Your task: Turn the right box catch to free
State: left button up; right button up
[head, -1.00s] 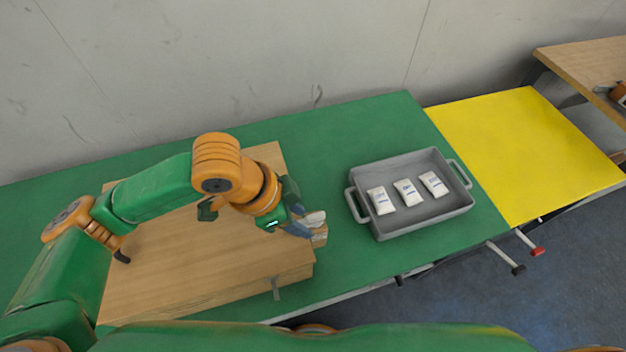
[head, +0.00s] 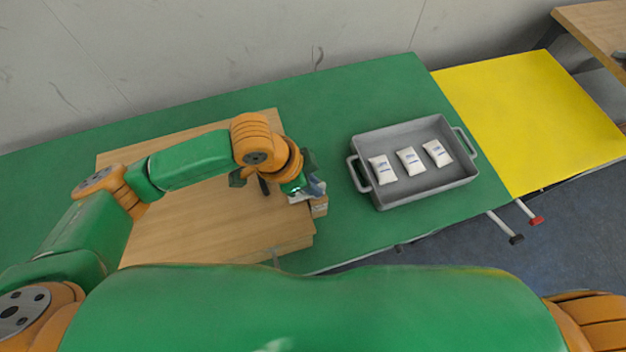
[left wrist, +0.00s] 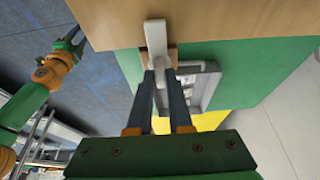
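The wooden box (head: 215,225) lies closed on the green table. The right box catch, a pale lever on a small wooden block (head: 319,206) at the box's right side, is mostly hidden by my left gripper (head: 306,190) in the head view.
A grey tray (head: 425,193) with three white packets (head: 410,161) stands right of the box, with bare green table between. A yellow mat (head: 530,115) lies farther right.

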pick_arm(q)
grip_shut()
